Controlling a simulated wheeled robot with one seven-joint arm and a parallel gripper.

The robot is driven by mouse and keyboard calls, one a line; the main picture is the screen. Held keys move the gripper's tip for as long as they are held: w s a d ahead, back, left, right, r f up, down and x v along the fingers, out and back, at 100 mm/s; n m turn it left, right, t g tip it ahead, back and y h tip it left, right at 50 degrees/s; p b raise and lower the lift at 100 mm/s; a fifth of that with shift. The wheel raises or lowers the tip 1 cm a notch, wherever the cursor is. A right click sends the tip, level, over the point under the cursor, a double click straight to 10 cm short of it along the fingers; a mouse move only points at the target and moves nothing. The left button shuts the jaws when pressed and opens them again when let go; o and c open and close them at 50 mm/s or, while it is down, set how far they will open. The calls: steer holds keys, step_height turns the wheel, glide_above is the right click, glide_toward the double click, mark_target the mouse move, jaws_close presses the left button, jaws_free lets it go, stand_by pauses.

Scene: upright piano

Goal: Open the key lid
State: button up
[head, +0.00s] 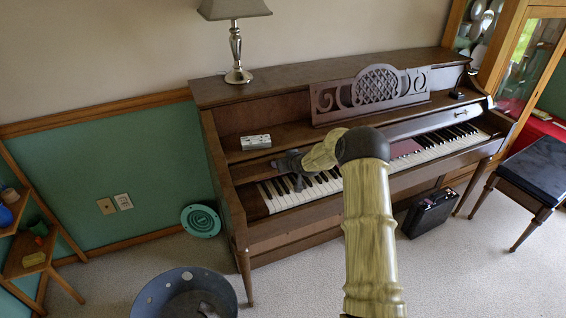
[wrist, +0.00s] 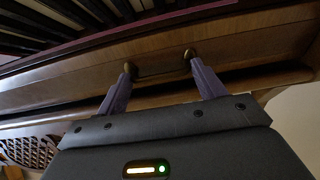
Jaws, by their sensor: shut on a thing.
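The piano's brown key lid (head: 430,124) is a board above the keyboard, and the keys (head: 448,143) are bare below it. A small handle (head: 460,113) shows on its right part. My gripper (head: 292,165) is at the left part of the lid, above the left keys. In the wrist view, its two fingers (wrist: 159,62) stand apart at brass-coloured knobs, with a dark bar between them on the lid's wooden face (wrist: 60,88). It is shut on this left handle. My arm hides the middle of the keyboard and lid.
A silver box (head: 256,142) lies on the ledge left of the music stand (head: 372,92). A lamp (head: 236,50) stands on the piano top. A dark bench (head: 545,165) is at right, a black case (head: 430,212) under the keyboard. A blue bin (head: 160,295) stands on the floor in front.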

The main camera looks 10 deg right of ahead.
steer(key=shift+w+d+r, duration=0.15)
steer(key=shift+d+r, duration=0.05)
steer(key=shift+d, duration=0.45)
steer(key=o, duration=1.1)
steer(key=shift+a, duration=0.45)
steer(key=shift+s+a, duration=0.1)
steer(key=shift+s, duration=0.15)
steer(key=v, duration=1.7)
steer(key=shift+s+r, duration=0.1)
